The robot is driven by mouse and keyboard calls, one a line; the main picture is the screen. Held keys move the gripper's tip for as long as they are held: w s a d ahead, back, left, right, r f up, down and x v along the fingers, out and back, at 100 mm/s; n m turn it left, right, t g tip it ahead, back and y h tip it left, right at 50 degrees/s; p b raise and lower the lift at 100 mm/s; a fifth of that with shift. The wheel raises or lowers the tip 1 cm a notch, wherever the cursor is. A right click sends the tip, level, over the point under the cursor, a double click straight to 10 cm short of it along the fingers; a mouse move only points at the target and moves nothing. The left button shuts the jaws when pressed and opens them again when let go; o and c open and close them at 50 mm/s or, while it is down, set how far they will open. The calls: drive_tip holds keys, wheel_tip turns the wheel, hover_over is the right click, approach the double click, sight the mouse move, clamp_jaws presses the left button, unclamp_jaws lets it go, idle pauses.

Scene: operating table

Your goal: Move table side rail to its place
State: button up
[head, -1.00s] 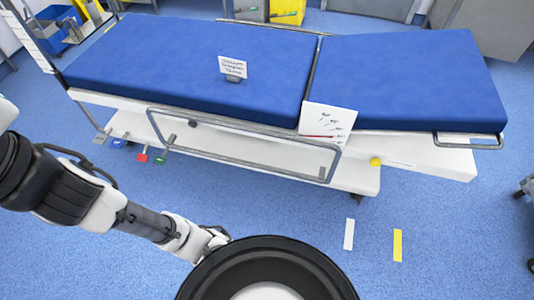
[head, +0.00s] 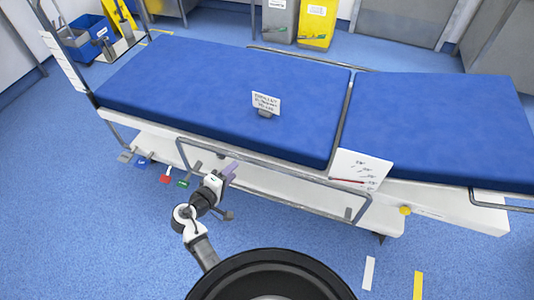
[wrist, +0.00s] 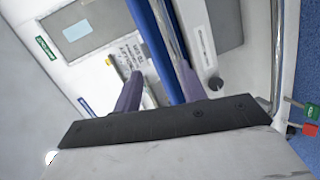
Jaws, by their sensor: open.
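The table side rail (head: 275,160) is a grey metal loop along the near side of the operating table. It hangs low, below the edge of the blue mattress (head: 215,95). My gripper (head: 230,168), with purple fingers, is open at the left part of the rail, close to its upper bar. In the wrist view my open gripper (wrist: 158,85) has one finger on each side of the mattress's blue edge (wrist: 150,40) and a shiny metal tube (wrist: 176,30). I cannot tell how deep the tube lies between the fingers, or whether they touch it.
A white card (head: 266,103) stands on the mattress, and a white sheet (head: 360,170) hangs at the near edge. Coloured pedals (head: 166,178) stick out low at the left. Grey and yellow bins (head: 318,22) stand behind. The blue floor in front is mostly clear.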

drive_tip(key=s+d+f+g+h, duration=0.1)
drive_tip(key=s+d+f+h, duration=0.15)
drive_tip(key=d, duration=0.35)
drive_tip(key=p+x, duration=0.2)
drive_tip(key=x, duration=1.1)
drive_tip(key=shift+w, duration=0.25)
drive_tip(key=shift+h, duration=0.25)
drive_tip(key=shift+c, duration=0.2)
clamp_jaws()
